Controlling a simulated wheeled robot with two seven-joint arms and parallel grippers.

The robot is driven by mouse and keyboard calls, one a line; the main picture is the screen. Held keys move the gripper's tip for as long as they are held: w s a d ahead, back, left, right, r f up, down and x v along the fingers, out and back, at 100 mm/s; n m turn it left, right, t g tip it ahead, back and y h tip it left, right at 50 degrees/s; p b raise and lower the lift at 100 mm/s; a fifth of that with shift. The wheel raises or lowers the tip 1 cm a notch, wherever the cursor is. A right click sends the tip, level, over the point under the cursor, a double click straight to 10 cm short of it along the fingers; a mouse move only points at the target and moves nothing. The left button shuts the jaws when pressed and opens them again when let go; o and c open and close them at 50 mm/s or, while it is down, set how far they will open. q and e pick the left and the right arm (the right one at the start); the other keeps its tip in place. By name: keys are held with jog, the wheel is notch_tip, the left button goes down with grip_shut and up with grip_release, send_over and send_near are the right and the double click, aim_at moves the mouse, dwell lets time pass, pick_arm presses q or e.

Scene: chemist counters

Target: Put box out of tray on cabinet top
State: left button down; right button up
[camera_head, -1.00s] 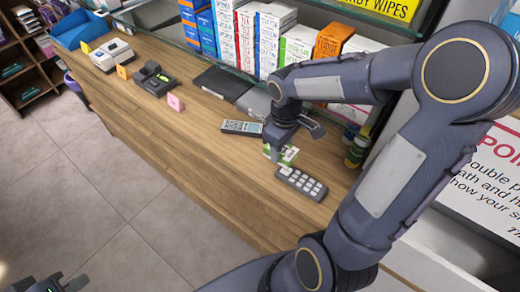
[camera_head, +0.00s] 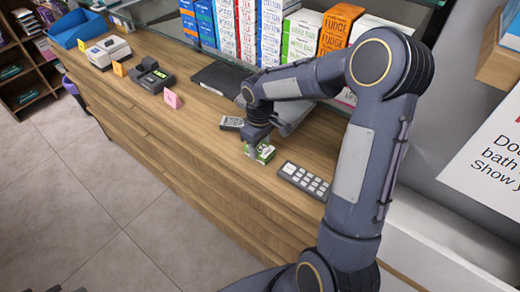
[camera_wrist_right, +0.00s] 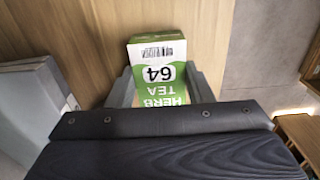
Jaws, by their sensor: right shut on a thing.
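A small green and white box (camera_head: 266,152), marked HERB TEA 64, is between the fingers of my right gripper (camera_head: 258,145) at the wooden counter (camera_head: 190,140). The right wrist view shows the same box (camera_wrist_right: 157,52) gripped between both grey fingers (camera_wrist_right: 162,82). I cannot tell whether it touches the counter. A blue tray (camera_head: 80,27) stands at the counter's far left end. Only dark slivers of what looks like my left gripper show at the bottom left edge of the head view; its jaws cannot be judged.
A grey keypad (camera_head: 304,180) lies just right of the box. A remote-like device (camera_head: 232,123), a dark flat pad (camera_head: 222,78) and a grey device (camera_head: 295,118) lie behind. Card stands (camera_head: 172,99) and a black device (camera_head: 151,77) are further left. Several product boxes (camera_head: 300,36) line the back.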

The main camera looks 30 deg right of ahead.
aim_at(260, 148)
jog(key=shift+r, duration=0.15)
jog(key=shift+f, duration=0.3)
jog(key=o, duration=1)
jog(key=shift+r, duration=0.1)
jog(key=shift+r, duration=0.1)
notch_tip(260, 148, up, 12)
jog(key=p, duration=0.9)
jog(key=s+a+r+m+t+y, duration=0.1)
jog(key=s+a+r+m+t, duration=0.15)
jog(key=s+r, duration=0.65)
jog(key=s+a+m+t+y, duration=0.2)
jog(key=s+a+m+t, duration=0.1)
jog(key=s, duration=1)
jog(key=shift+a+m+y, duration=0.4)
jog(key=shift+a+m, duration=0.05)
jog(key=shift+a, duration=0.5)
